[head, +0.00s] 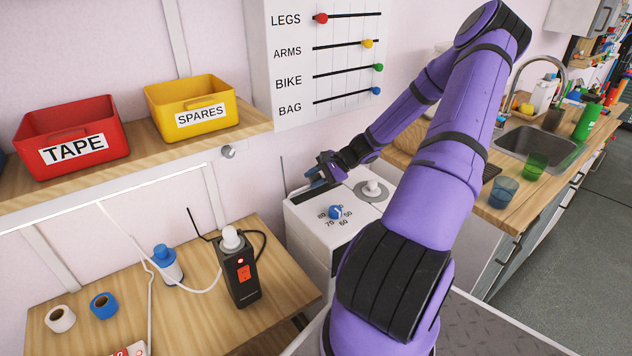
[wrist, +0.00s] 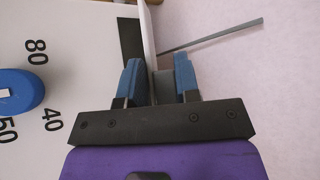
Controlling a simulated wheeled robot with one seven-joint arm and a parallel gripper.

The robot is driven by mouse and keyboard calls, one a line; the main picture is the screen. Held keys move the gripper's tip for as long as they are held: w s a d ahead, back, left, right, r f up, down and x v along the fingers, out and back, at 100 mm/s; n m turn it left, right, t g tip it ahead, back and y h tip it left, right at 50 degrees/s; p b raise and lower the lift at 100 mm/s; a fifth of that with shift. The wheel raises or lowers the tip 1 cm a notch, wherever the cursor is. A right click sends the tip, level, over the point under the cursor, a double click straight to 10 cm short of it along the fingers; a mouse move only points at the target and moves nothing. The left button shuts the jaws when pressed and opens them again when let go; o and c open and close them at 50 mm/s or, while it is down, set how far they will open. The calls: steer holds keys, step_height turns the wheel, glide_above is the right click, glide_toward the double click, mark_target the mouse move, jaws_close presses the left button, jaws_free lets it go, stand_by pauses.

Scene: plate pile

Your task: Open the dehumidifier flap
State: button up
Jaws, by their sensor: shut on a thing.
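The dehumidifier (head: 310,232) is a white box between the wooden table and the counter. A blue dial (head: 335,212) with numbers around it is on its top, and this dial also shows at the left of the wrist view (wrist: 14,92). My gripper (head: 314,180) is at the back left of the top, beyond the dial. In the wrist view its blue fingers (wrist: 158,78) are closed on a narrow grey piece (wrist: 163,88) at the edge of the top, which appears to be the flap. The flap's hinge and how far it is open cannot be told.
A grey round fitting (head: 371,191) is on the top, right of my gripper. A thin grey rod (wrist: 215,36) stands close by.

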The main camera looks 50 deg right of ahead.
steer(key=shift+w+r, duration=0.2)
steer(key=shift+w, duration=0.05)
steer(key=o, duration=0.8)
steer(key=shift+s, duration=0.1)
steer(key=v, duration=1)
steer(key=shift+d+r, duration=0.3)
steer(key=shift+s, duration=0.1)
